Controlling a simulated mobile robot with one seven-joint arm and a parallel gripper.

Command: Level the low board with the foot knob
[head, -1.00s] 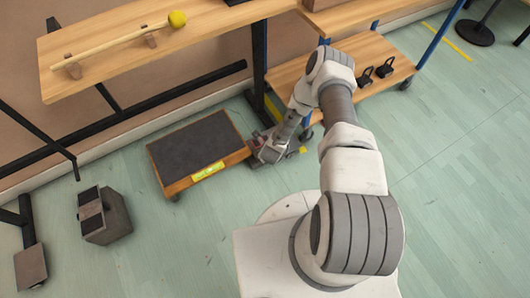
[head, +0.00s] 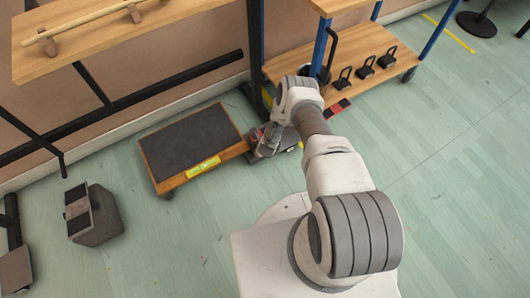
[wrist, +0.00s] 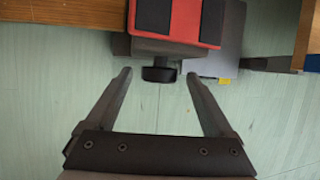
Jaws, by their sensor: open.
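The low board (head: 190,140) has a dark top and a wooden rim, with a yellow-green level strip (head: 203,167) on its front edge. In the wrist view its wooden edge (wrist: 50,12) shows at upper left. A black foot knob (wrist: 160,74) sits below a grey block with a red and grey pad (wrist: 177,18). My gripper (wrist: 155,76) is open, with one finger on each side of the knob and visible gaps; depth is hard to judge. In the head view my gripper (head: 264,142) is low at the board's right end, partly hidden by my arm.
A wooden shelf (head: 340,75) with several black clamps and blue posts stands behind my arm. A higher bench (head: 90,45) holds a stick on supports. A grey block (head: 95,215) stands on the floor at left. The floor in front of the board is clear.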

